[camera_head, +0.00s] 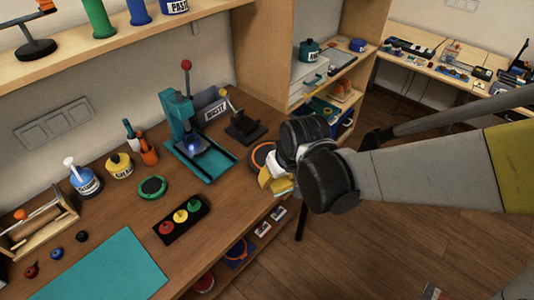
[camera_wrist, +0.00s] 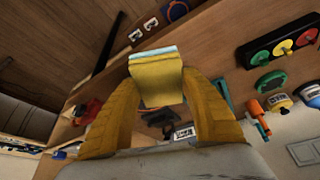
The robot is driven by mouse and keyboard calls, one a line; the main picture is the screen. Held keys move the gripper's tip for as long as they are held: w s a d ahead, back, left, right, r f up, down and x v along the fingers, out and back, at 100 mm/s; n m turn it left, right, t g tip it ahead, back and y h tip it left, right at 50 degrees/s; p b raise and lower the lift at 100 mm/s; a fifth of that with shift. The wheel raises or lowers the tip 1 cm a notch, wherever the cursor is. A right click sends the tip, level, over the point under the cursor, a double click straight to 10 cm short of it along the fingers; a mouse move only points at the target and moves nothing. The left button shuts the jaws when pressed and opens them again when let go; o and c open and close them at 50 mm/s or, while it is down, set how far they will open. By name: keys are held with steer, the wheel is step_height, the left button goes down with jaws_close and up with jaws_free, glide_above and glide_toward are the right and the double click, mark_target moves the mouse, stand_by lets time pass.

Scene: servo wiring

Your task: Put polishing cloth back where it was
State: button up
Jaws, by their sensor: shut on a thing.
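My gripper (camera_wrist: 160,88) is shut on a folded yellow cloth (camera_wrist: 157,82) with a pale blue edge, which I take to be the polishing cloth. The cloth sits between the two yellow fingers in the wrist view. In the head view my gripper (camera_head: 272,180) is near the right front edge of the wooden workbench (camera_head: 215,205), and the cloth (camera_head: 283,189) shows only as a small patch beside it. My wrist hides part of the cloth and of the bench behind. I cannot tell how high the cloth is above the bench.
A dark disc with an orange rim (camera_head: 262,153) lies close behind my gripper, partly hidden. A teal press (camera_head: 187,140), a black stand (camera_head: 244,127) and a black tray with coloured knobs (camera_head: 181,217) stand on the bench. The teal mat (camera_head: 100,270) is bare. Shelves (camera_head: 345,70) rise behind.

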steer(key=b, duration=0.4)
glide_above(237, 198)
steer(key=f, duration=0.4)
steer(key=s+f, duration=0.1)
steer(key=f, duration=0.2)
steer(key=shift+d, duration=0.2)
steer(key=shift+f+b, duration=1.15)
steer(key=shift+f, duration=0.8)
steer(key=shift+d, duration=0.1)
steer(key=shift+f, duration=0.25)
steer(key=o, duration=1.3)
steer(key=shift+r, duration=0.15)
